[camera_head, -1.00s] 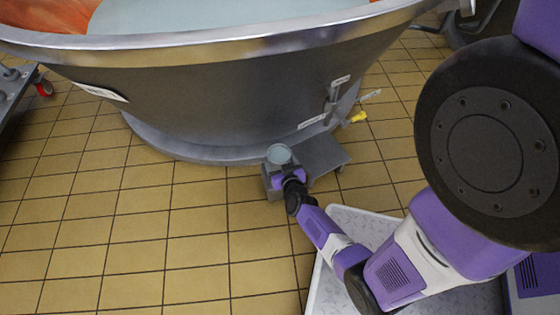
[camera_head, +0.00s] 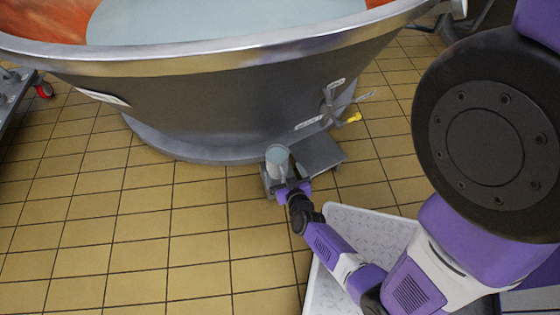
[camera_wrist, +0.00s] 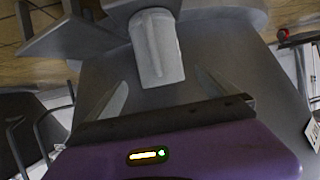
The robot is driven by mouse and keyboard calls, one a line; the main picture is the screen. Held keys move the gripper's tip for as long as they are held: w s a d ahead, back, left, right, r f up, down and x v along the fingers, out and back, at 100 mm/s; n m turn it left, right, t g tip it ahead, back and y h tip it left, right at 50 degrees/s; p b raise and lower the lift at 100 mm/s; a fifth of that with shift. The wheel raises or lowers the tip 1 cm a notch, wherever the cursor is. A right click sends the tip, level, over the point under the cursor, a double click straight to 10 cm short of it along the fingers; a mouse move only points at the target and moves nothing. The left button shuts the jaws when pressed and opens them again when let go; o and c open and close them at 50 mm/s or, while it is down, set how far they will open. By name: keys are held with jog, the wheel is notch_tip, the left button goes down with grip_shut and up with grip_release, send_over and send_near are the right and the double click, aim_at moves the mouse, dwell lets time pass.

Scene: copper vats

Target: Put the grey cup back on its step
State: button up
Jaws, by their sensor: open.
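The grey cup (camera_head: 277,162) stands upright on the lower left tread of a small grey step stool (camera_head: 320,152), beside the vat's foot. In the wrist view the cup (camera_wrist: 157,48) shows upside down, its base against the step's surface at the top of the picture. My gripper (camera_head: 287,184) is just on the near side of the cup. Its two fingers (camera_wrist: 161,80) are spread apart with nothing between them, and the cup lies just beyond the fingertips, apart from both.
The large metal vat (camera_head: 230,100) rises right behind the cup. A pale textured platform (camera_head: 350,225) lies at lower right. The tiled floor (camera_head: 130,240) at left is clear.

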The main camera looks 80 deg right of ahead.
jog(key=s+a+r+n+t+y+p, duration=0.1)
jog(key=a+r+n+t+y, duration=0.1)
jog(key=a+r, duration=0.6)
jog(key=s+a+r+n+t+y, duration=0.25)
jog(key=a+r, duration=0.35)
jog(key=a, duration=0.5)
jog(key=s+a+r+n+t+y, duration=0.1)
jog(key=a+r+n+y, duration=0.2)
jog(key=r, duration=0.8)
jog(key=s+a+r+n+t+y, duration=0.2)
jog(key=a+r+n+y, duration=0.2)
jog(key=a+r, duration=0.3)
notch_tip(320, 180, up, 5)
jog(key=shift+s+a+f, duration=0.15)
jog(key=shift+s, duration=0.15)
notch_tip(320, 180, up, 29)
jog(key=p, duration=2.8)
jog(key=shift+f+p, duration=0.2)
jog(key=shift+p, duration=0.15)
